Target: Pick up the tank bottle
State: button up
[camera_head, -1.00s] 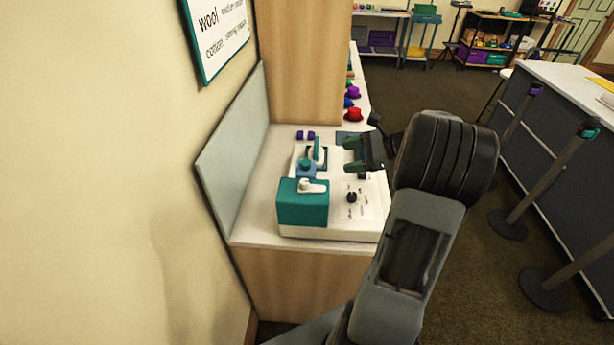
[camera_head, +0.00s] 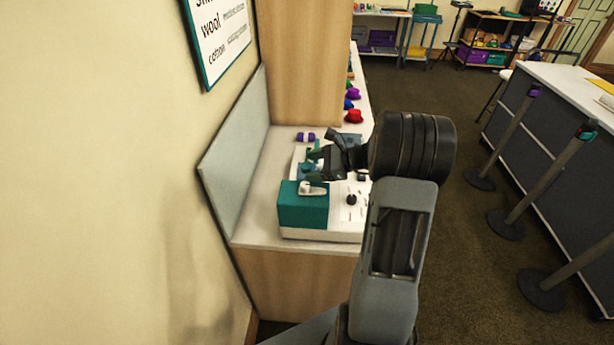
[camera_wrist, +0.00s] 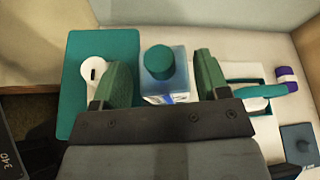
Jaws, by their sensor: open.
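The tank bottle (camera_wrist: 168,84) is a translucent blue bottle with a round teal cap, seen from above in the wrist view. It stands between the two green fingers of my open gripper (camera_wrist: 160,80), with a gap on each side. Its lower part is hidden by my gripper's body. In the head view the bottle (camera_head: 304,168) is partly covered by my gripper (camera_head: 313,167), which reaches in from the right over the white machine (camera_head: 300,234). I cannot tell whether any finger touches the bottle.
A teal block with a white lever (camera_wrist: 93,68) lies left of the bottle. A teal handle (camera_wrist: 262,91), a purple-ended spool (camera_wrist: 286,78) and a dark blue square (camera_wrist: 299,143) lie right. A grey panel (camera_head: 235,160) borders the counter (camera_head: 250,225) at left. Several hats stand farther back.

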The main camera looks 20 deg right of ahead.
jog(key=shift+x, duration=0.8)
